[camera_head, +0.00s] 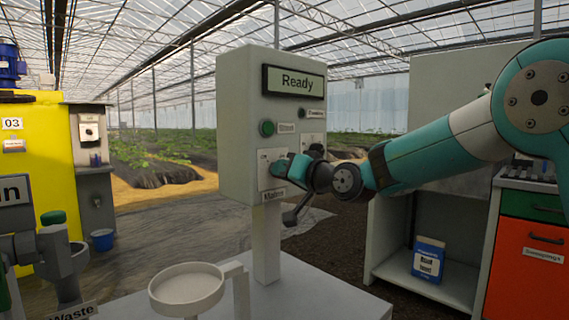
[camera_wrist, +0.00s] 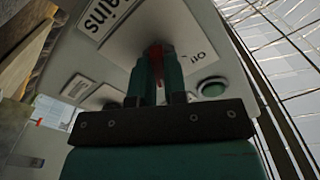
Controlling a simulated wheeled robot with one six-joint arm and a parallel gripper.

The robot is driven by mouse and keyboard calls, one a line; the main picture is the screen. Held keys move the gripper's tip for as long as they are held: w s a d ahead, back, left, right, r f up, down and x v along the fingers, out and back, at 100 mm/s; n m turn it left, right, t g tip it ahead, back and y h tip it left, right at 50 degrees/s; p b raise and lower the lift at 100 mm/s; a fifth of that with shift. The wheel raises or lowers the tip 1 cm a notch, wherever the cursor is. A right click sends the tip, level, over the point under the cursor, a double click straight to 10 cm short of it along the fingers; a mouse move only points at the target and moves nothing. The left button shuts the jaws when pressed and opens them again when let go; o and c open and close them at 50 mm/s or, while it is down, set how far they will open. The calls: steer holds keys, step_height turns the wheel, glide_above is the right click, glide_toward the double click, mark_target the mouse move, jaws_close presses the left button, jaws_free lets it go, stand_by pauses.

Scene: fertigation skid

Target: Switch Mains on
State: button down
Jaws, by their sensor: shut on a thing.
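A pale control box (camera_head: 235,130) stands on a post, and its display (camera_head: 294,82) reads "Ready". Low on its front is the Mains switch plate, with a "Mains" label (camera_head: 274,196) beneath it. My gripper (camera_head: 278,170) is at this plate and covers most of it. In the wrist view my gripper (camera_wrist: 156,62) has its two teal fingers close together on a small red Mains switch (camera_wrist: 155,48). Only a bit of red shows between the fingertips, so the switch's position cannot be told.
A green button (camera_head: 267,128) sits above the Mains plate, and another labelled plate (camera_head: 313,140) is to its right. A white round dish (camera_head: 187,288) stands in front. A cabinet with orange drawer (camera_head: 522,275) is at right.

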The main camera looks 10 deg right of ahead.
steer(key=shift+m+p, duration=0.75)
steer(key=shift+m, duration=0.85)
steer(key=c, duration=1.2)
jaws_free()
steer(key=shift+o, duration=0.2)
steer(key=v, duration=1.7)
steer(key=shift+s, duration=0.15)
steer(key=shift+d, duration=0.1)
